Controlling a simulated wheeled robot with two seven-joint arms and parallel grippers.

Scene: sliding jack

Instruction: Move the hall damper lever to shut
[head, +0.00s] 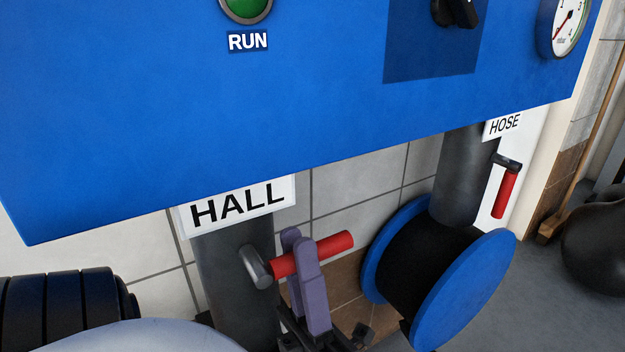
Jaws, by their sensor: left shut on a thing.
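The hall damper lever (337,243) has a red grip on a grey pivot (256,267), on the dark pipe (230,290) under the HALL sign (238,206). The red grip points right, roughly level and slightly raised at its far end. My left gripper (297,252) has purple fingers and comes up from below. Its fingers are shut on the red grip near its middle and hide part of it. My right gripper is not in view.
A blue panel (180,130) overhangs the lever. A blue-flanged hose reel (470,295) stands close on the right. The HOSE pipe's red lever (505,194) hangs down farther right. A ribbed black hose (60,312) is at lower left.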

